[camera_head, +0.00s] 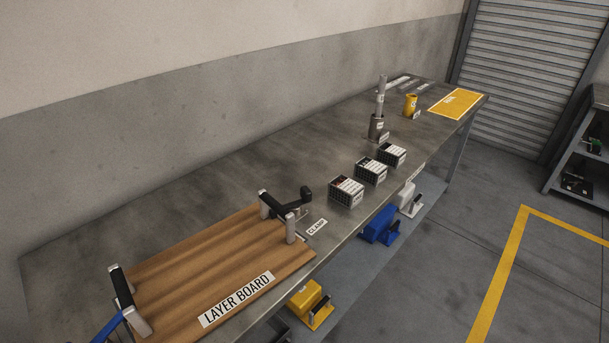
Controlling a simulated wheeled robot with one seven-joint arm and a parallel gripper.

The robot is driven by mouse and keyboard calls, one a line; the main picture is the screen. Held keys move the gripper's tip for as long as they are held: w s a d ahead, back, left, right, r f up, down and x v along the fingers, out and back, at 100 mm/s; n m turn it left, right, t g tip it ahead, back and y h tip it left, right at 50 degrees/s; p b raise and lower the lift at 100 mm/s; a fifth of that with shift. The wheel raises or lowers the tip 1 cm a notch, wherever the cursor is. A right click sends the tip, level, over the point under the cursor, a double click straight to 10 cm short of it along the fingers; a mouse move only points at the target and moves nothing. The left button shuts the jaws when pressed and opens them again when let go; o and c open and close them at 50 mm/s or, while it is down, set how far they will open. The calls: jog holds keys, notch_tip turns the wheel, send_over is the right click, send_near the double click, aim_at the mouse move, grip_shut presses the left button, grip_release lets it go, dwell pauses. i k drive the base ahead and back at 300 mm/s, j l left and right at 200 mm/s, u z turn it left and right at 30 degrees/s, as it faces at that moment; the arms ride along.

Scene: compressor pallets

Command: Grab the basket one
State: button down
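Three small wire-sided baskets stand in a row along the front edge of the metal workbench (190,180). The nearest basket (347,192) is at the middle of the view, the second basket (370,172) is behind it to the right, and the third basket (392,155) is farthest. Each is dark with a white label on top that is too small to read, so I cannot tell which is basket one. All sit upright and apart from each other. My gripper is not in view.
A wooden layer board (220,265) with black-handled ends lies on the near bench, beside a black clamp (299,200). Behind the baskets stand a grey cylinder (376,126) with a rod and a yellow container (410,104). A yellow sheet (459,104) lies at the far end.

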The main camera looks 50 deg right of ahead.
aim_at(346, 192)
jog(key=l, duration=0.7)
jog(key=k+l, duration=0.15)
jog(key=l, duration=1.2)
jog(key=k+z, duration=0.05)
jog(key=k, duration=0.05)
